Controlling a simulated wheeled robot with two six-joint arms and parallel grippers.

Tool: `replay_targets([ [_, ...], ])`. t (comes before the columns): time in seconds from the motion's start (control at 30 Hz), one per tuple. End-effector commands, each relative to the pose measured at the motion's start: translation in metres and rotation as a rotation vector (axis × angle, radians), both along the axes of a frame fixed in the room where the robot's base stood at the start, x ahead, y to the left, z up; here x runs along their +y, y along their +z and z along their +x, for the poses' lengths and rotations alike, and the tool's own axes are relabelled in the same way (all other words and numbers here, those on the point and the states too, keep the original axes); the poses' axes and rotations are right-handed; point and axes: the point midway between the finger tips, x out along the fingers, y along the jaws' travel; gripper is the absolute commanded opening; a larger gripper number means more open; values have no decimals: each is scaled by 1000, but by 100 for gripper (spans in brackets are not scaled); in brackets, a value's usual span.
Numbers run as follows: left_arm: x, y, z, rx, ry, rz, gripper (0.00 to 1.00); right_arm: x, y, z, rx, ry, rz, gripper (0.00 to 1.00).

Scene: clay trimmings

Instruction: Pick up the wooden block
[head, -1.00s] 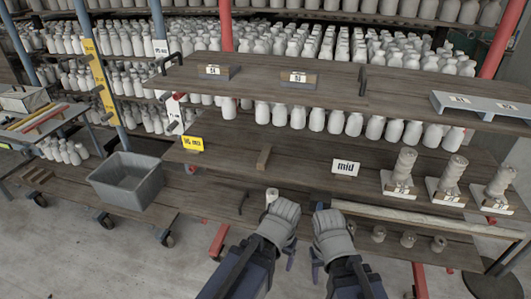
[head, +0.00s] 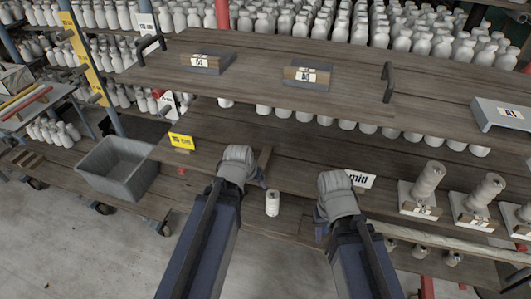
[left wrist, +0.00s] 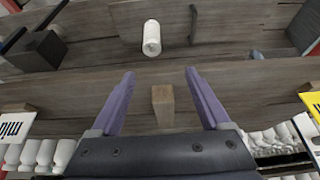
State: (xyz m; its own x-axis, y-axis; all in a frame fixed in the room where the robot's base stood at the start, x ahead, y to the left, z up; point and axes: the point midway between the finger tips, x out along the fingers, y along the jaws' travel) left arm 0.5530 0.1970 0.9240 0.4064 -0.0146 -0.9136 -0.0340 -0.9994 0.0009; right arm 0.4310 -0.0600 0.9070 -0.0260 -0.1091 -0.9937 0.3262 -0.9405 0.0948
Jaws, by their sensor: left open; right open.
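The wooden block (head: 264,157) is a small brown bar lying on the middle shelf (head: 300,170), partly hidden by my left gripper (head: 260,182) in the head view. In the left wrist view the block (left wrist: 163,104) appears between the two spread purple fingers of that gripper (left wrist: 160,74), with gaps on both sides. The left gripper is open and empty. My right gripper (head: 320,220) is open and empty, in front of the shelf, near the "mid" sign (head: 360,179).
A yellow sign (head: 181,141) and a grey bin (head: 117,167) are to the left. Several stacked clay pieces on stands (head: 425,195) are at the right. An upper shelf (head: 250,80) overhangs behind.

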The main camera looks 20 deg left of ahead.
Motion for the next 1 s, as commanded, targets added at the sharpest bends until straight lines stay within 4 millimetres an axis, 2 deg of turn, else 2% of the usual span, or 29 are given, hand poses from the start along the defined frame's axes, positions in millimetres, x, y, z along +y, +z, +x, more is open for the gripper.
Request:
replay_targets([
  [0.27, 0, 0, 9, -1, 0, 0, 80, 0, 0, 0, 0, 0, 0, 50],
  [0.67, -2, 0, 70, 0, -2, 1, 80, 0, 0, 0, 0, 0, 0, 50],
  [1.0, -3, 0, 82, 0, -1, 0, 80, 0, 0, 0, 0, 0, 0, 50],
])
